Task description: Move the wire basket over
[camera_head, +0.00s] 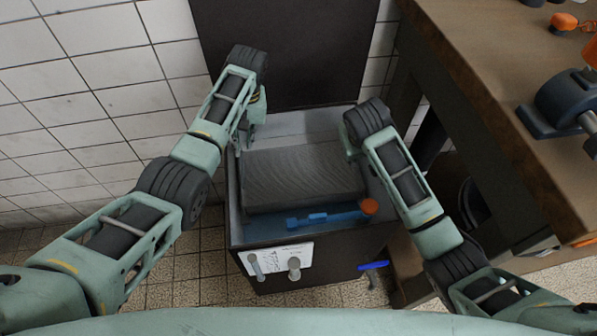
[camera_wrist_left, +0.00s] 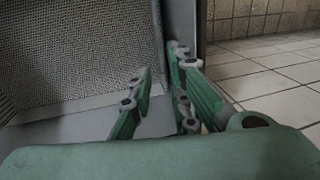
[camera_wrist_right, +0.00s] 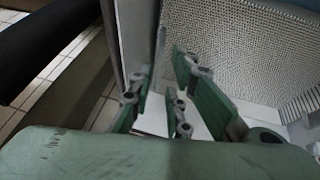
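The grey wire basket (camera_head: 305,178) sits inside an open dark tank (camera_head: 232,200), its mesh facing up. Its mesh also fills the upper left of the left wrist view (camera_wrist_left: 80,50) and the upper right of the right wrist view (camera_wrist_right: 235,50). My left gripper (camera_head: 248,138) is at the basket's left side, partly hidden by its own wrist. In the left wrist view its fingers (camera_wrist_left: 160,68) are apart near the basket's edge. My right gripper (camera_head: 350,147) is at the right side, mostly hidden. Its fingers (camera_wrist_right: 160,68) are apart beside the basket's rim. I cannot tell whether either touches it.
A blue tool with an orange end (camera_head: 325,217) lies in the tank in front of the basket. A wooden workbench (camera_head: 490,90) with a dark blue vice (camera_head: 562,100) stands at the right. A tiled wall (camera_head: 90,90) is close on the left. A dark panel rises behind the tank.

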